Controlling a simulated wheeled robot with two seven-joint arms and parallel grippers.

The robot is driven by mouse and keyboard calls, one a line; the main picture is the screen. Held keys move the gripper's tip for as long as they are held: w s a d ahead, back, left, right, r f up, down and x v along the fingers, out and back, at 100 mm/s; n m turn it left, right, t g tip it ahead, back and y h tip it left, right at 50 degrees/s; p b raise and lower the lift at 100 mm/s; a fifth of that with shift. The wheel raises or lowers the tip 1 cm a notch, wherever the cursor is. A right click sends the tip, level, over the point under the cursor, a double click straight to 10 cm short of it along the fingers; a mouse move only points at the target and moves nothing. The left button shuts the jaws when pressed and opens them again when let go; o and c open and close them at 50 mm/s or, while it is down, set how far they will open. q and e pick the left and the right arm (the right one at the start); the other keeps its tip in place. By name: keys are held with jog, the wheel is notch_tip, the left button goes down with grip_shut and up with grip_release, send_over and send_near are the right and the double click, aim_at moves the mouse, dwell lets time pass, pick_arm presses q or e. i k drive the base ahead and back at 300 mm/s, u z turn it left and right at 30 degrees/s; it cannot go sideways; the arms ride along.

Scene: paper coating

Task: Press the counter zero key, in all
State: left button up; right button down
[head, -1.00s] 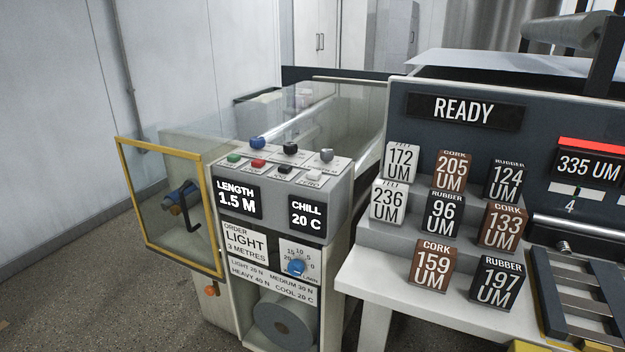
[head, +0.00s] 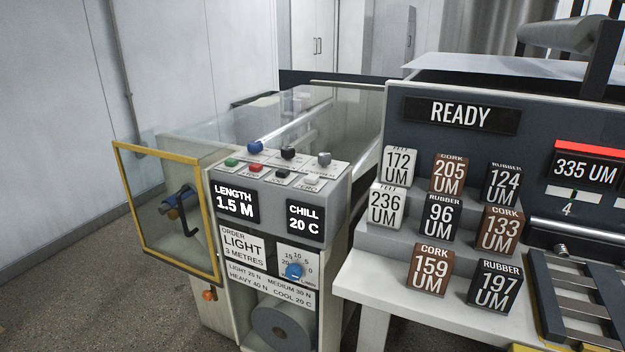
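The control console (head: 335,212) stands left of the centre, with several keys on its sloping top. The front row has a green key (head: 232,162), a red key (head: 255,168), a black key (head: 283,173) and a white key (head: 311,179). Behind them are a blue knob (head: 255,147), a black knob (head: 288,153) and a grey knob (head: 324,159). The key labels are too small to read, so I cannot tell which is counter zero. The length display (head: 234,203) reads 1.5 M. Neither gripper is in view.
A yellow-framed clear door (head: 150,205) stands open at the left. The chill display (head: 305,220) reads 20 C. Several labelled blocks, such as a brown cork block (head: 430,270), stand on the stepped white bench (head: 385,288) at the right. The space above the keys is clear.

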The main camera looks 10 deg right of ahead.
aim_at(311, 178)
jog(key=u, duration=1.6)
jog(key=i, duration=1.65)
jog(key=z, duration=2.1)
